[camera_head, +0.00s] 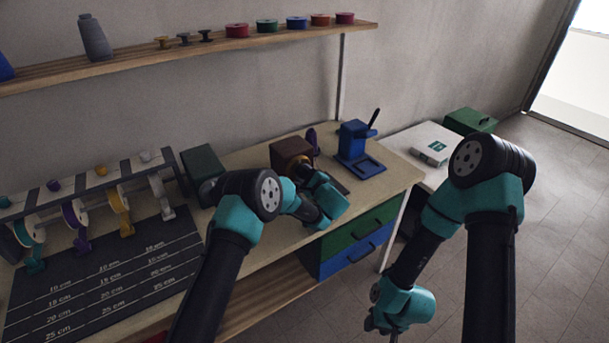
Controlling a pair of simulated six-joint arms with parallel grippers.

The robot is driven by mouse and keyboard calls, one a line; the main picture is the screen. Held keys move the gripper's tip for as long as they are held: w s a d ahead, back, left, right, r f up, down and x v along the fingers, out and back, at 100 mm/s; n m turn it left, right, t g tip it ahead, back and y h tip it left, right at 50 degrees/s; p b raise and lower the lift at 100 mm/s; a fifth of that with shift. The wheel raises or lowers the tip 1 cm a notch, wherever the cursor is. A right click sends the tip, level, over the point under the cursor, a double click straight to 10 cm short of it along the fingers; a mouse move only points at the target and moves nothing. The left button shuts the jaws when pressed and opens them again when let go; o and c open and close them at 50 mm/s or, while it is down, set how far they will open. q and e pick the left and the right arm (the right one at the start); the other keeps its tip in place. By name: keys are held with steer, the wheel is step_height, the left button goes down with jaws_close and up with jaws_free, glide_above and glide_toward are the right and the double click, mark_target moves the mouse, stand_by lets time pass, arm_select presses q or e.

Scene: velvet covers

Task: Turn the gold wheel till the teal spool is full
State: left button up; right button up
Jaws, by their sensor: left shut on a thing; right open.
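My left gripper (306,173) is at the front of a dark brown box-shaped machine (288,147) on the workbench. It is shut on a part there, by its place the gold wheel (302,161), of which only a small dull gold patch shows. My own wrist and forearm hide most of the wheel and the fingertips. A teal roll with a hanging tail (30,234) stands at the far left end of a ribbon rack. I cannot tell how full any teal spool is. My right gripper (378,328) hangs low at the bottom edge, open and away from the bench.
Purple, yellow and white rolls share the rack (95,180). A dark measuring mat (110,280) lies before it. A blue lever device (356,150) stands right of the machine. A shelf (190,50) above holds several spools. A white side table (400,142) carries a green box.

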arm_select(q)
steer(key=m, duration=1.1)
steer(key=shift+a, duration=0.1)
steer(key=m, duration=0.8)
steer(key=shift+s, duration=0.1)
steer(key=m, duration=0.4)
steer(key=shift+m, duration=0.3)
steer(key=m, duration=0.3)
steer(key=shift+m, duration=0.3)
steer(key=shift+r+m, duration=0.1)
steer(key=shift+m, duration=1.6)
